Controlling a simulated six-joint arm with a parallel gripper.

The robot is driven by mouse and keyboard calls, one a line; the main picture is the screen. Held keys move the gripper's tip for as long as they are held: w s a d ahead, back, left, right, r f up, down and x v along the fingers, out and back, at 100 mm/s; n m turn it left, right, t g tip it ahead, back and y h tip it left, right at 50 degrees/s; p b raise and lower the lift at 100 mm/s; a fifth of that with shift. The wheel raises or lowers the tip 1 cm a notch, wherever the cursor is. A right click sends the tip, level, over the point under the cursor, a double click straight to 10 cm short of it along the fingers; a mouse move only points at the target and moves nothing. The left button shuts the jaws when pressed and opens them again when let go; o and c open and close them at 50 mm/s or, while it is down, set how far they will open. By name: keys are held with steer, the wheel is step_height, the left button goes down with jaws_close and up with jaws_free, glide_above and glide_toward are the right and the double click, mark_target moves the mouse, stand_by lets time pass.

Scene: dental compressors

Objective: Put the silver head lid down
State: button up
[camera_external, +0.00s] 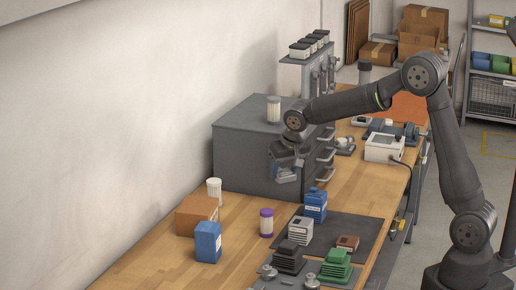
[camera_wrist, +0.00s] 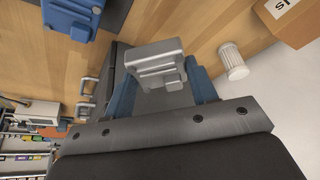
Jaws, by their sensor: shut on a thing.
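My gripper (camera_external: 286,170) is shut on the silver head lid (camera_wrist: 152,62), a ribbed grey metal piece. In the wrist view the lid sits between the two blue fingers of my gripper (camera_wrist: 163,88). In the external view the lid (camera_external: 287,177) is small and partly hidden by the fingers. My gripper holds it in the air in front of the grey drawer cabinet (camera_external: 240,158), above the wooden bench (camera_external: 239,222).
A dark mat (camera_external: 368,226) carries blue, light grey, black, green and brown parts.

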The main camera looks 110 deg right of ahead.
steer(key=w+d+f+n+t, duration=0.1)
steer(key=w+d+f+n, duration=0.1)
steer(key=w+d+n, duration=0.3)
steer(key=shift+m+t, duration=0.3)
steer(key=shift+m, duration=0.1)
steer(key=f, duration=0.3)
steer(key=s+f, duration=0.1)
steer(key=f, duration=0.3)
steer(key=s+d+f, duration=0.1)
steer(key=f, duration=0.2)
steer(key=shift+d+f, duration=0.1)
steer(key=shift+f, duration=0.15)
steer(key=shift+f+y, duration=0.15)
steer(key=shift+y, duration=0.15)
steer(key=o, duration=1)
steer(key=shift+o, duration=0.2)
steer(key=v, duration=1.2)
